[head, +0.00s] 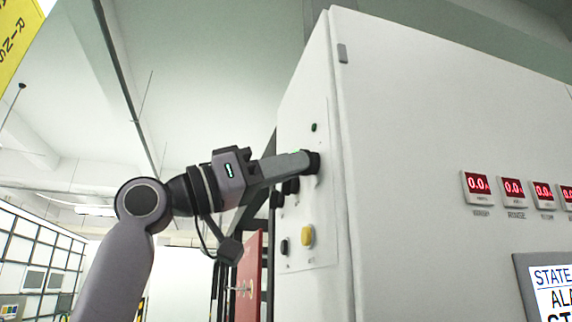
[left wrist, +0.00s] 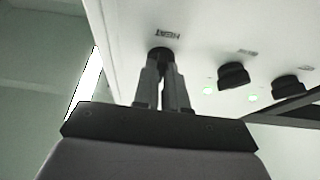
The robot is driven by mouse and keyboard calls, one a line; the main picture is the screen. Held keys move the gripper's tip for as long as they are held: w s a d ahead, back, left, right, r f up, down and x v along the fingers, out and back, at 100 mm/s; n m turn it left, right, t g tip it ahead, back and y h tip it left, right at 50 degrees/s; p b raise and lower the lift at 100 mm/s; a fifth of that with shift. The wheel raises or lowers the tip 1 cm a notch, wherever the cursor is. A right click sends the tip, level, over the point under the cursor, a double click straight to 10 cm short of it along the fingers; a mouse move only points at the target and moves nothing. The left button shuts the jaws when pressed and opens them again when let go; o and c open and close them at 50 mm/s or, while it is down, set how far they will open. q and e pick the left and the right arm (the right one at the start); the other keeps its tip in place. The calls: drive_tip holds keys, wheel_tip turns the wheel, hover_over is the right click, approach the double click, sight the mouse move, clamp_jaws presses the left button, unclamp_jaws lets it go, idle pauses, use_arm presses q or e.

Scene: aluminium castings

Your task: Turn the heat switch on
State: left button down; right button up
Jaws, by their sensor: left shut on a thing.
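A black rotary switch (head: 315,162) sits on the narrow side panel of the tall white cabinet. My left gripper (head: 303,161) reaches it from the left, with its fingers closed on it. In the left wrist view the two fingers (left wrist: 162,75) pinch the black switch (left wrist: 160,52). A small label (left wrist: 167,34) beside this switch looks like HEAT, but it is turned and blurred. The fingers hide part of the switch, and its exact setting cannot be read. My right gripper is not in view.
Other black switches (left wrist: 233,76) (left wrist: 287,86) sit beside the gripped one, with lit green lamps (left wrist: 208,90) near them. A yellow button (head: 308,236) and a black button (head: 284,247) are lower on the panel. The cabinet front (head: 420,120) carries red displays (head: 477,185) and a screen (head: 548,285).

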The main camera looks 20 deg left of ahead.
use_arm(q)
drive_tip(key=m+g, duration=0.1)
drive_tip(key=m, duration=0.2)
drive_tip(key=m+g+h, duration=0.1)
drive_tip(key=m, duration=0.1)
drive_tip(key=m+g, duration=0.2)
drive_tip(key=m, duration=0.1)
drive_tip(key=shift+w+a+r+m, duration=0.15)
drive_tip(key=shift+w+m, duration=0.1)
drive_tip(key=shift+m, duration=0.35)
drive_tip(key=c, duration=1.2)
unclamp_jaws()
drive_tip(key=shift+c, duration=0.2)
drive_tip(key=shift+o, duration=0.3)
drive_tip(key=shift+w, duration=0.1)
drive_tip(key=b+v, duration=0.2)
drive_tip(key=v, duration=0.5)
